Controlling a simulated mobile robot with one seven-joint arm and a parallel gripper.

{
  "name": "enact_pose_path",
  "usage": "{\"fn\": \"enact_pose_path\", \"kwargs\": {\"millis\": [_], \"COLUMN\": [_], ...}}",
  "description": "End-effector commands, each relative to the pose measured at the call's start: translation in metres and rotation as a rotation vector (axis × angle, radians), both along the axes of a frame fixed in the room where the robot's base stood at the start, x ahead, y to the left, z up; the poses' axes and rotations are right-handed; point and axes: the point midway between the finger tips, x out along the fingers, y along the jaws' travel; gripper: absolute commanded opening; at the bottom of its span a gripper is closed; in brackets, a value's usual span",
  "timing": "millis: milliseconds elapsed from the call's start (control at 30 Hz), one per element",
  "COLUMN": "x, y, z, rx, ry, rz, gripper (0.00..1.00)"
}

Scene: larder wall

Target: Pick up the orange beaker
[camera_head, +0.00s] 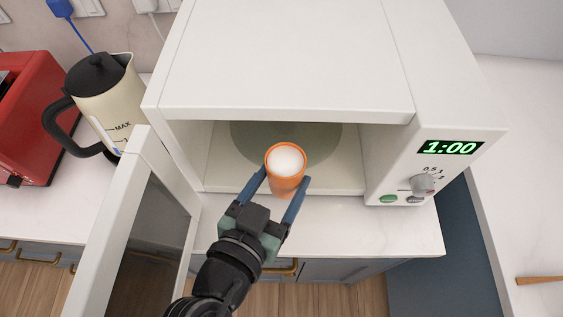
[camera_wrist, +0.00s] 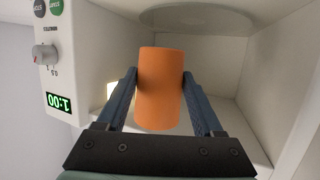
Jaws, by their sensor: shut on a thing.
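The orange beaker (camera_head: 287,181) is between the blue fingers of my gripper (camera_head: 283,188), at the front of the open microwave. Its top shows a white filling inside an orange rim. In the wrist view the orange beaker (camera_wrist: 160,88) stands between the two fingers of my gripper (camera_wrist: 160,90), which are shut on its sides. In the head view the beaker looks upright. I cannot tell for sure whether its base touches anything.
The white microwave (camera_head: 290,55) has its door (camera_head: 115,215) swung open at the left. Its glass turntable (camera_head: 330,140) lies inside behind the beaker. A cream kettle (camera_head: 112,95) and a red toaster (camera_head: 35,120) stand left. Clear counter (camera_head: 370,228) lies in front.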

Motion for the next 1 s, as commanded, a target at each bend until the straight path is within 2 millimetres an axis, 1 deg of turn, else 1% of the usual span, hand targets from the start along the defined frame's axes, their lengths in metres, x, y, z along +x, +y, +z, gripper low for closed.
{"fn": "enact_pose_path", "kwargs": {"millis": [33, 200, 500, 700, 1000], "x": [-0.005, -0.020, -0.039, -0.046, -0.051], "y": [0.001, 0.000, 0.001, 0.000, 0.000], "z": [-0.001, -0.001, 0.000, 0.000, 0.001], "rx": [-0.001, -0.001, -0.001, -0.002, 0.000], "ry": [-0.001, -0.001, -0.002, -0.003, -0.002], "rz": [0.002, 0.001, 0.002, 0.001, 0.001], "gripper": [0.00, 0.00, 0.00, 0.00, 0.00]}}
